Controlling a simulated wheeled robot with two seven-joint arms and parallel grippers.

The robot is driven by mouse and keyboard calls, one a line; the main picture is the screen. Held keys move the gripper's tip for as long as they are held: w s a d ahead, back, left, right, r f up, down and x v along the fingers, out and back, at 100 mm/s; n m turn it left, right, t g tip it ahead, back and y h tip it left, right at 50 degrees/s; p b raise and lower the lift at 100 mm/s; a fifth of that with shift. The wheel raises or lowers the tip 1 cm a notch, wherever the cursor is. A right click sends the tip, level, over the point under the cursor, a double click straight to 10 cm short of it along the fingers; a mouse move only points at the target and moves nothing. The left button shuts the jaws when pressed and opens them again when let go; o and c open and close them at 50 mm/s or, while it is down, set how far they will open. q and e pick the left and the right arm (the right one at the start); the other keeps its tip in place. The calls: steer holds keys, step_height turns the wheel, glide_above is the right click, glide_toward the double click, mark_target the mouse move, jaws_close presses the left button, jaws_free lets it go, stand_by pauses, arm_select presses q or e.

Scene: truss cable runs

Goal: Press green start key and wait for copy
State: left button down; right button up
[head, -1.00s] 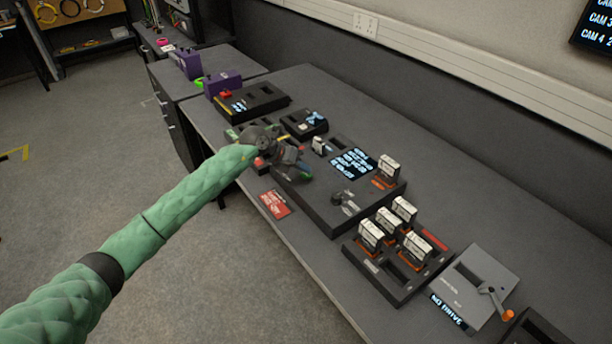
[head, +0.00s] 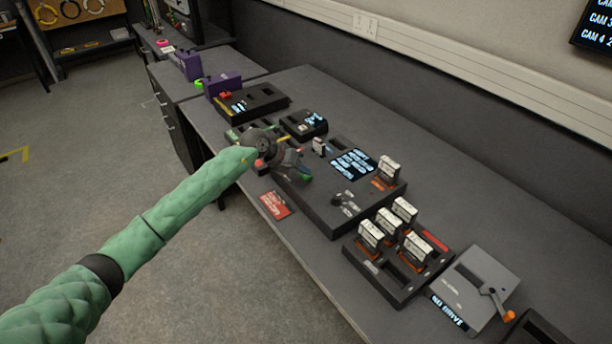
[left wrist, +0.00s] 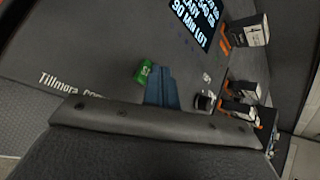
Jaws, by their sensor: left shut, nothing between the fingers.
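The green start key (left wrist: 144,72) sits on the dark copy station (left wrist: 95,45), partly covered by my fingers in the left wrist view. My left gripper (left wrist: 161,80) is shut and empty, with its blue fingertips right beside the key. I cannot tell whether they touch it. In the head view my left gripper (head: 301,174) is over the left front part of the copy station (head: 322,208). The lit screen (head: 353,163) shows white text; in the left wrist view the screen (left wrist: 196,18) partly reads "90 MIN LOT". My right gripper is not in view.
A tray (head: 395,287) with several upright cartridges stands right of the station, and a grey cranked unit (head: 478,285) stands beyond it. A red card (head: 275,204) lies at the table's front edge. Smaller black devices (head: 303,123) stand behind my gripper.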

mark_target(303, 176)
arm_select(q)
steer(key=shift+f, duration=0.25)
steer(key=shift+r, duration=0.2)
stand_by(0.4)
steer(key=shift+r, duration=0.8)
steer(key=shift+r+p, duration=1.15)
steer(key=shift+r, duration=1.35)
